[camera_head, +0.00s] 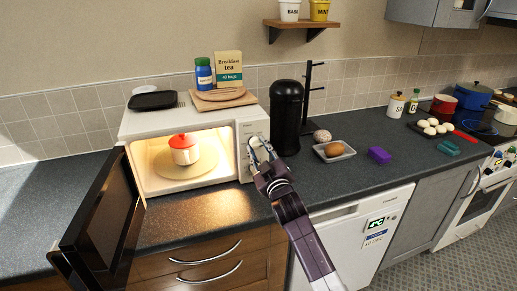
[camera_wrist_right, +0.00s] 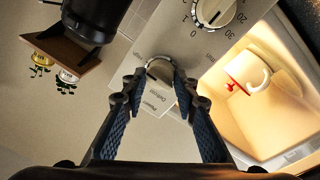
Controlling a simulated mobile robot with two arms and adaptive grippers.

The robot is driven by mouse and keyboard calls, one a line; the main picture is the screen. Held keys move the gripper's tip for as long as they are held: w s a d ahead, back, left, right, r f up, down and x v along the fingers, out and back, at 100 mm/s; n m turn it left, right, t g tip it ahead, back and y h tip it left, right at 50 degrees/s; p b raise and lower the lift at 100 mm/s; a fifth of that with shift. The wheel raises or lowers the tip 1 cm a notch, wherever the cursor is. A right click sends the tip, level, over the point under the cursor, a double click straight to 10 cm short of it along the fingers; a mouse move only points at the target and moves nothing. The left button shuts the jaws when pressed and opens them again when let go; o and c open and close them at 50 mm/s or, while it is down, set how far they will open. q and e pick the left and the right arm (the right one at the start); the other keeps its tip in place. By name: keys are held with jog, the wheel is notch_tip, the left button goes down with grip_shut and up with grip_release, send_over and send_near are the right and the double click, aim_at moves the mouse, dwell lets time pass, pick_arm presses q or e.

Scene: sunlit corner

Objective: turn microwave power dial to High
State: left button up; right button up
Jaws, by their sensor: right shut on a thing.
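The white microwave (camera_head: 152,123) stands on the counter with its door (camera_head: 105,215) swung open and its inside lit. My right gripper (camera_head: 262,150) is at the control panel on the microwave's right side. In the right wrist view its fingers (camera_wrist_right: 160,78) are closed around the sides of the power dial (camera_wrist_right: 159,68). The dial is partly covered, and its pointer and setting cannot be read. A second dial (camera_wrist_right: 213,12), marked with numbers, shows beside it and is untouched. My left gripper is not in view.
A black canister (camera_head: 287,115) stands close right of the microwave. A tray with a brown item (camera_head: 333,150) lies farther right.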

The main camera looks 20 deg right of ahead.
jog(key=shift+f, duration=0.15)
dwell(0.3)
jog(key=o, duration=1.2)
jog(key=shift+c, duration=0.2)
jog(key=shift+s, duration=0.1)
jog(key=s, duration=1.1)
jog(key=shift+s+f, duration=0.3)
jog(key=shift+s, duration=0.1)
jog(key=shift+a+f, duration=0.1)
